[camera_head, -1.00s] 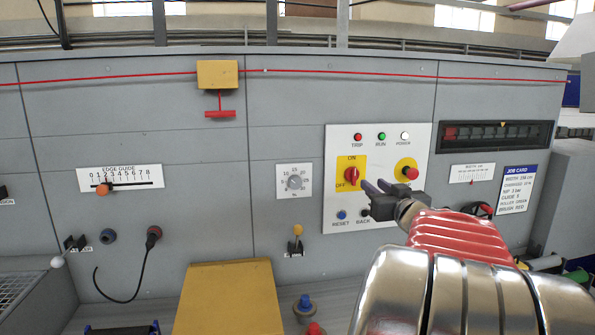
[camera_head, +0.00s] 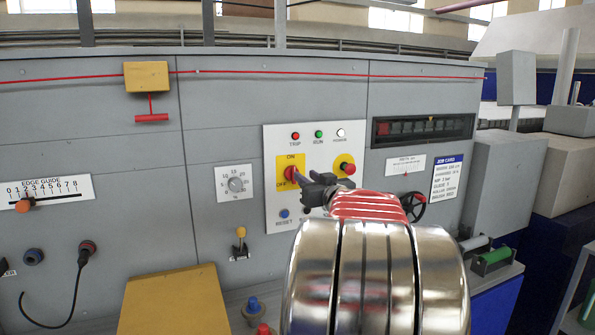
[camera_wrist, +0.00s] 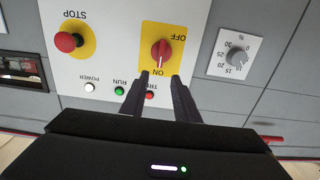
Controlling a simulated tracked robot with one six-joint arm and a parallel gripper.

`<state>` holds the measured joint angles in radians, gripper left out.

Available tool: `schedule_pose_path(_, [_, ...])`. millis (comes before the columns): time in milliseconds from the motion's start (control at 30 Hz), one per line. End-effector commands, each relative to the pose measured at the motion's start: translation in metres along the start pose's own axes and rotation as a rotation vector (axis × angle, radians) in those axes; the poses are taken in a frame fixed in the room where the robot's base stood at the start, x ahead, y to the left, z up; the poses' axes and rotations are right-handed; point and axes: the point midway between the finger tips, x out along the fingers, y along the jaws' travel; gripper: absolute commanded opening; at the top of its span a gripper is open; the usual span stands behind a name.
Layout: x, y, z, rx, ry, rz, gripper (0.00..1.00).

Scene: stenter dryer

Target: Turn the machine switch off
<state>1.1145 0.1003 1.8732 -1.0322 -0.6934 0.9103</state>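The machine switch is a red rotary knob (camera_head: 291,174) on a yellow plate marked ON above and OFF at lower left, on a white control panel (camera_head: 272,145). The wrist view shows it upside down; the red knob (camera_wrist: 161,50) has its handle roughly in line with the ON mark. My gripper (camera_head: 304,180) is in front of the plate, close to the knob. In the wrist view my gripper (camera_wrist: 158,78) is open, with its two dark fingers apart and the knob just beyond the tips, centred between them. Contact with the knob cannot be told.
A red stop button (camera_head: 348,169) on a yellow round sits right of the switch. Lamps (camera_head: 319,134) are above, and a blue reset button (camera_head: 284,213) is below. A dial (camera_head: 236,185) is to the left, a handwheel (camera_head: 414,207) to the right. A yellow box (camera_head: 172,303) stands in front.

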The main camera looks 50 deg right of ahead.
Motion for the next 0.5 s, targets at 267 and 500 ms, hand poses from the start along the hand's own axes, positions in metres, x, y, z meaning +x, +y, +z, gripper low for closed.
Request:
schedule_pose_path(267, [0.038, 0.001, 0.001, 0.000, -0.001, 0.001, 0.28])
schedule_pose_path(500, [0.067, 0.001, 0.000, 0.000, 0.000, 0.001, 0.28])
